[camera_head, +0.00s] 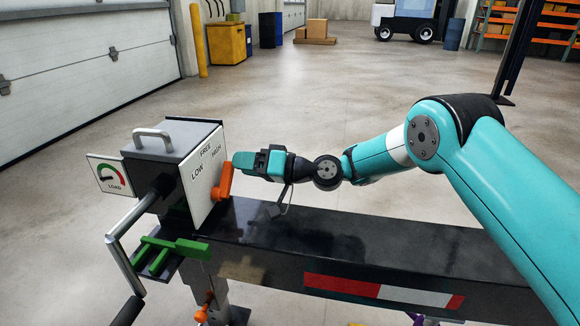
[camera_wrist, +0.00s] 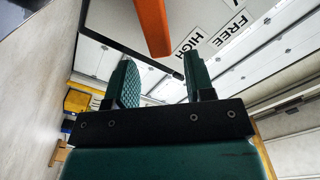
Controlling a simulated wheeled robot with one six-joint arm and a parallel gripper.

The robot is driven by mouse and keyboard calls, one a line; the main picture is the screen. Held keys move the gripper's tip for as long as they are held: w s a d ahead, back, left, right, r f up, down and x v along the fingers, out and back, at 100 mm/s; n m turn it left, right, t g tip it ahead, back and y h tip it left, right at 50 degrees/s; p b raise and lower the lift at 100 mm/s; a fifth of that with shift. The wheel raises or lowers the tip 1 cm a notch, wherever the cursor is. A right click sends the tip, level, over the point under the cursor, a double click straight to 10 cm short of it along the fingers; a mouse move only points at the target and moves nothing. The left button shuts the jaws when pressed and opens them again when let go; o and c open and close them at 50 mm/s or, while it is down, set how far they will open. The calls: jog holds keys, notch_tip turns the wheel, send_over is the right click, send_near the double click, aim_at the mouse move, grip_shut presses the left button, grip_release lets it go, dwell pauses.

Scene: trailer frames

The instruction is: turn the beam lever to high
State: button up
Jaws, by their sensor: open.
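The orange lever (camera_head: 223,181) is on the right side of a white panel (camera_head: 201,172) marked LOW, FREE and HIGH, on the front of a grey box (camera_head: 172,140). Its upper end is just beside and below the word HIGH. Which mark it is set to I cannot tell. My gripper (camera_head: 240,161) is at the lever's upper end, coming from the right. In the wrist view my gripper (camera_wrist: 161,70) has its fingers apart with nothing between them. The orange lever (camera_wrist: 152,25) shows beyond the fingertips, in line with the gap. The HIGH and FREE labels are right of it.
A black beam (camera_head: 340,235) runs right from the box, under my arm. A load gauge (camera_head: 109,175), a crank handle (camera_head: 120,235) and green brackets (camera_head: 165,252) are at the box's left and front. Open floor lies behind.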

jog(key=s+d+b, duration=0.2)
jog(key=d+b, duration=0.2)
jog(key=d, duration=1)
jog(key=shift+d+b, duration=0.2)
jog(key=shift+b, duration=0.15)
jog(key=shift+s, duration=0.15)
